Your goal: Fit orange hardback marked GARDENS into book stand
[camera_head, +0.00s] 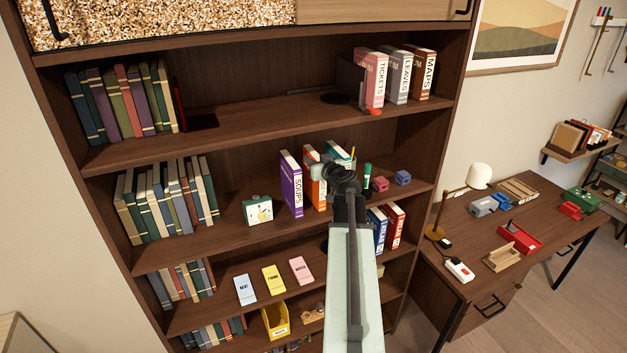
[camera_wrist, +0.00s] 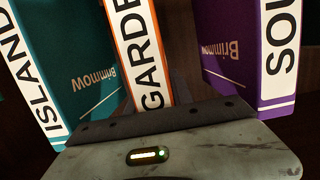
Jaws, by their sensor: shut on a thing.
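The orange hardback (camera_head: 312,190) stands upright on the middle shelf, between a purple SOUPS book (camera_head: 291,185) and a teal book (camera_head: 337,154). In the wrist view its white spine (camera_wrist: 140,55) reads GARDE, with the rest hidden behind my gripper. The teal book (camera_wrist: 75,60), reading ISLAND, and the purple book (camera_wrist: 240,60) flank it with dark gaps on both sides. My gripper (camera_head: 335,172) is shut on the orange book at its spine side, and its grey body (camera_wrist: 155,125) fills the bottom of the wrist view. I cannot clearly make out a book stand around these books.
A green marker (camera_head: 367,175) and small red (camera_head: 380,184) and blue (camera_head: 402,177) items sit to the right. The shelf above (camera_head: 250,125) limits headroom. A desk (camera_head: 510,235) stands at right.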

